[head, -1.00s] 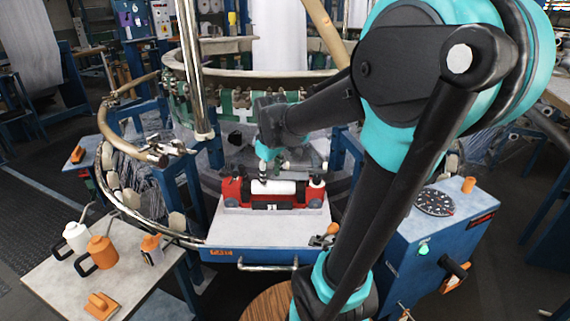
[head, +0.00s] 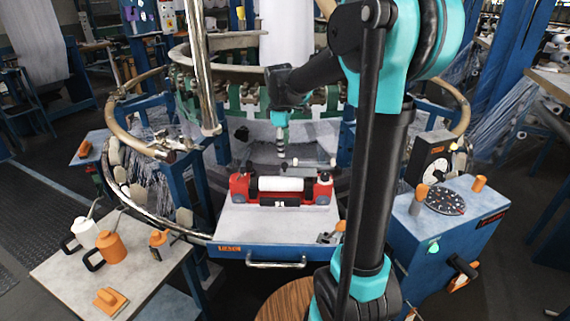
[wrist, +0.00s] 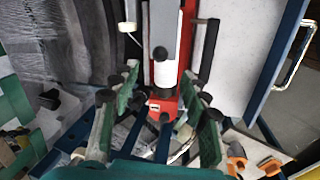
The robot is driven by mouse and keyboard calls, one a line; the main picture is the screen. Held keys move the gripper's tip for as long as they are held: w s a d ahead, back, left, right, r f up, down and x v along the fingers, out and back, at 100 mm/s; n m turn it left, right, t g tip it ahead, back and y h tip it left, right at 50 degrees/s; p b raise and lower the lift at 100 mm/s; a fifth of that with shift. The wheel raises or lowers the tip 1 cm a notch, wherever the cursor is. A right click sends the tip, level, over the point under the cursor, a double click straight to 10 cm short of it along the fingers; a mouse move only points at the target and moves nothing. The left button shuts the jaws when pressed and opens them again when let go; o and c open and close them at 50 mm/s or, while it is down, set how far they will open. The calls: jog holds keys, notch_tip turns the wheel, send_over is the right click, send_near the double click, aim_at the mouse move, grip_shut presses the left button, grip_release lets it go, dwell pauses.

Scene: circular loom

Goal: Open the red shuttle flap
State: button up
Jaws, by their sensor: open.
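The red shuttle (head: 240,187) lies on the pale tray (head: 275,225) at the front of the loom. A white bobbin (head: 280,184) fills its middle, and a dark strip with a small label (head: 281,203) runs along its near side. In the wrist view the red shuttle body (wrist: 164,108) and the white bobbin (wrist: 167,35) run up the picture's middle. My gripper (head: 283,164) points down, open and empty, just behind and above the bobbin; its exact gap to the shuttle is unclear. I cannot make out the flap's position.
A blue cabinet with a dial (head: 444,200) stands right. A side table (head: 75,265) with orange and white cans stands left. A metal handle (head: 276,265) edges the tray's front.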

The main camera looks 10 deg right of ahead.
aim_at(285, 163)
jog(key=f, duration=0.3)
jog(key=w+f, duration=0.1)
jog(key=f, duration=0.5)
jog(key=shift+w+d, duration=0.25)
jog(key=shift+d, duration=0.05)
grip_shut()
